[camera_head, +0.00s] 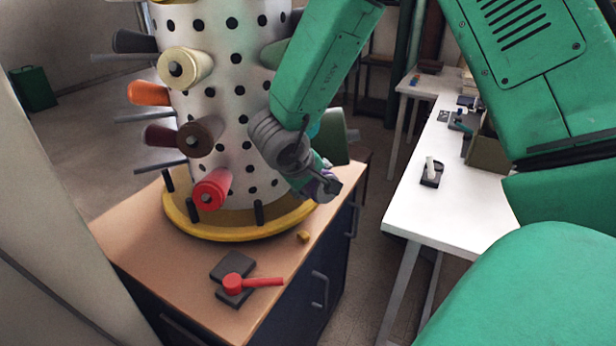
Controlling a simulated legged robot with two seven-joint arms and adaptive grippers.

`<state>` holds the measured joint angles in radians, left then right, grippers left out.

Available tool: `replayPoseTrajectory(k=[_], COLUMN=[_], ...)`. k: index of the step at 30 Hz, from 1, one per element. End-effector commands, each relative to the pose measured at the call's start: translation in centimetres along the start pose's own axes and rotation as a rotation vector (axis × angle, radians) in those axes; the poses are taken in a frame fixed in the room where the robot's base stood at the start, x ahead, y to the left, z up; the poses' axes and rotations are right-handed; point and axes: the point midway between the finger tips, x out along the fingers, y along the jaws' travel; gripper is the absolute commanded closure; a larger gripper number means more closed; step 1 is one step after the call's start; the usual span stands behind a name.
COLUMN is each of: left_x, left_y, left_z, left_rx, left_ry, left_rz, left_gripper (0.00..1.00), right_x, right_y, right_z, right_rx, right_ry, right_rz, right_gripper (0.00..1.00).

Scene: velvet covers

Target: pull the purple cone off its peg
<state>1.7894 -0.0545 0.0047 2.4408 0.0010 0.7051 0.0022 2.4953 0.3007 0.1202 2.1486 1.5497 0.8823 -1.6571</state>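A white drum with black dots (232,110) stands on a yellow round base (228,231) on the wooden cabinet top, with coloured cones on pegs around its side. My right arm reaches in from the right, and its gripper (325,187) is at the drum's lower right side. A small patch of purple (329,174) shows at the gripper, probably the purple cone; most of it is hidden behind the gripper and wrist. I cannot tell whether the fingers are closed on it or whether it is still on its peg. My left gripper is not in view.
Other cones on the drum are cream (184,68), orange (149,93), dark brown (200,137) and red (212,189). Bare dark pegs stick out at left. A white table (446,215) stands right.

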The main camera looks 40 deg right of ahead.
Motion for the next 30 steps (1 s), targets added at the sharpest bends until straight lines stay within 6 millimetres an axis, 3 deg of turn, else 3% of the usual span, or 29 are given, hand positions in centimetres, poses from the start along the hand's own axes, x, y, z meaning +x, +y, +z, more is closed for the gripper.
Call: replayPoseTrajectory(k=[30], left_x=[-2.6], left_y=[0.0], left_z=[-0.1], left_rx=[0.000], left_ry=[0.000], left_rz=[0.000], left_gripper=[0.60], right_x=[-2.0], right_y=[1.8], right_z=[6.4], right_rx=[-0.003], right_ry=[-0.002], right_rz=[-0.005], right_gripper=[0.84])
